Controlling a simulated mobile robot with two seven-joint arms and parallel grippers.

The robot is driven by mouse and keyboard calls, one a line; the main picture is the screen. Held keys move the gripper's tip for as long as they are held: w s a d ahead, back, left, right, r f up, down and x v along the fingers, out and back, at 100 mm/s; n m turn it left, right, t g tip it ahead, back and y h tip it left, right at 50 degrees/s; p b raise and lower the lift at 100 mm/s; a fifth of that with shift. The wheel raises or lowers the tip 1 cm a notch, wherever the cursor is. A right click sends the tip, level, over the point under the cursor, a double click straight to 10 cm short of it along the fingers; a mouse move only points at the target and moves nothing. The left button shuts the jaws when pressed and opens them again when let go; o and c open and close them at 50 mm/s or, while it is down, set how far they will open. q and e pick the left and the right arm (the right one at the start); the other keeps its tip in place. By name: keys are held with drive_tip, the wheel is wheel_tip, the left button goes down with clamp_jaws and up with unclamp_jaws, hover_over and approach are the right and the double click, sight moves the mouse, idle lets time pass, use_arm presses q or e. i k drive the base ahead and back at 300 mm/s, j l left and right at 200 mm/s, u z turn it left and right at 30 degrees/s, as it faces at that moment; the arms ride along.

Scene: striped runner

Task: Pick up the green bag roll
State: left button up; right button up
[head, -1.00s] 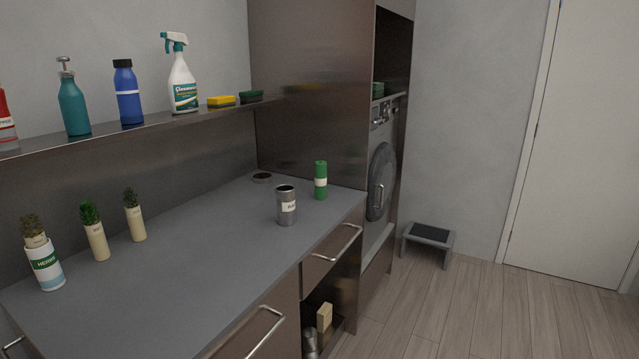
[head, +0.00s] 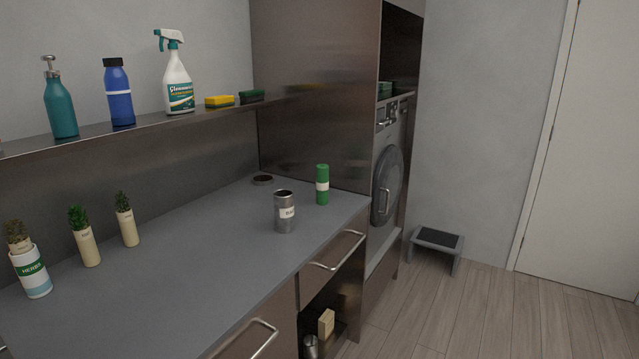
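The green bag roll (head: 322,184) stands upright on the grey countertop (head: 190,262), near its far right end. It is a green cylinder with a pale band around its middle. A grey metal canister (head: 285,211) with a white label stands to its left and nearer to me, apart from it. Neither of my grippers shows in the head view.
Potted plants (head: 84,236) stand at the left. A shelf (head: 150,128) above holds bottles and sponges. Drawer handles (head: 338,251) stick out in front. A step stool (head: 435,250) stands on the floor; the floor around is clear.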

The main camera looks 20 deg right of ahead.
sight(322, 170)
drive_tip(key=i+l+u, duration=0.2)
drive_tip(key=l, duration=0.5)
drive_tip(key=i+l+u, duration=0.15)
drive_tip(key=l, duration=0.55)
drive_tip(key=i+l+u, duration=0.2)
drive_tip(key=l, duration=0.55)
drive_tip(key=i+l+u, duration=0.15)
drive_tip(key=l, duration=0.6)
drive_tip(key=l+u, duration=0.2)
drive_tip(key=l, duration=0.55)
